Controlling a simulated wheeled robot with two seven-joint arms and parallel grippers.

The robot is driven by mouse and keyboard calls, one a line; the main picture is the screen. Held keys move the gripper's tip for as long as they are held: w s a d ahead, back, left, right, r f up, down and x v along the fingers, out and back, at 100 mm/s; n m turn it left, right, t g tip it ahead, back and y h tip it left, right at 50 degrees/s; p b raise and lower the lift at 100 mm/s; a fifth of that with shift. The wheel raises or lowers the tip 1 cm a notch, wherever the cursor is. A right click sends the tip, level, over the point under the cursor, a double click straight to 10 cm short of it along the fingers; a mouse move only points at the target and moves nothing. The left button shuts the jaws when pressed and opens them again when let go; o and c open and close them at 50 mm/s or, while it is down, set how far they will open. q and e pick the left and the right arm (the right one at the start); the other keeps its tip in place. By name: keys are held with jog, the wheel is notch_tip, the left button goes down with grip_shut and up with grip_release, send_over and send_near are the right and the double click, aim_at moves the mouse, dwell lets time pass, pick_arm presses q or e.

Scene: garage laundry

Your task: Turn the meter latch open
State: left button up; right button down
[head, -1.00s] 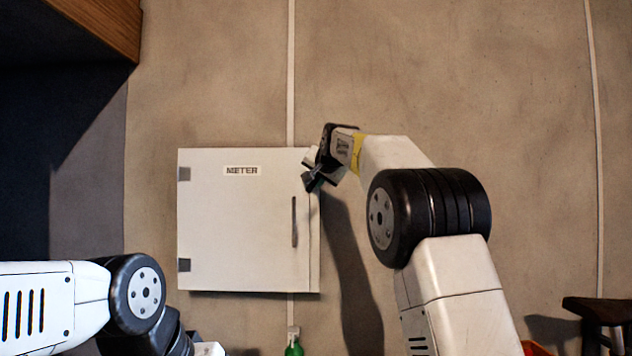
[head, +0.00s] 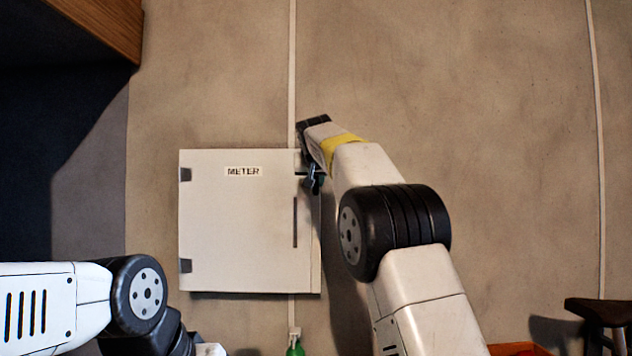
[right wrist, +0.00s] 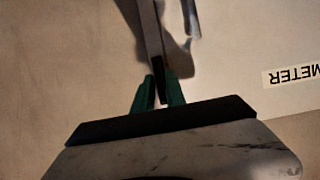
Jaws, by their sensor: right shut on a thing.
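The white meter box (head: 240,235) is on the wall in the head view, its door labelled METER and hinged at the left. A slim dark upright strip (head: 295,222) shows near the door's right side. My right gripper (head: 314,182) is at the box's upper right corner. In the right wrist view its green fingertips (right wrist: 160,92) are shut on the end of a slim grey bar with a dark tip, seemingly the latch (right wrist: 150,35). The gripper hides most of the latch in the head view. My left gripper is out of view; only its arm shows at lower left.
The METER label (right wrist: 291,76) appears upside down in the right wrist view. A green bottle-like thing (head: 295,347) is below the box. A dark stool (head: 600,312) stands at lower right beside an orange thing (head: 515,349). The wall right of the arm is clear.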

jog(key=shift+f, duration=0.15)
jog(key=c, duration=1.5)
grip_release()
jog(key=shift+s+r, duration=0.3)
jog(key=shift+s, duration=0.05)
jog(key=v, duration=0.7)
